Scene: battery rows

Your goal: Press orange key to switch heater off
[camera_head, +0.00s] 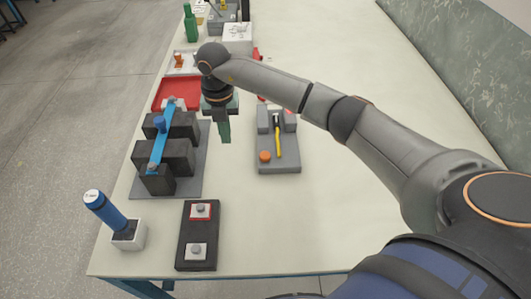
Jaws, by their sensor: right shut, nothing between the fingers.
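An orange key (265,156), round and button-like, sits at the front left of a grey box (277,172) near the middle of the table. A yellow lever (276,139) stands on the same box, to the right of and behind the key. My right gripper (225,138) points down to the left of the grey box, apart from the key. Its fingers are shut and look empty. My left gripper is not in view.
A dark block (184,235) with two knobs lies at the front. A blue bottle (103,210) leans in a white holder at the left corner. Dark blocks under a blue bar (157,148) stand left of my gripper. A red tray (163,93) lies behind. The table's right side is clear.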

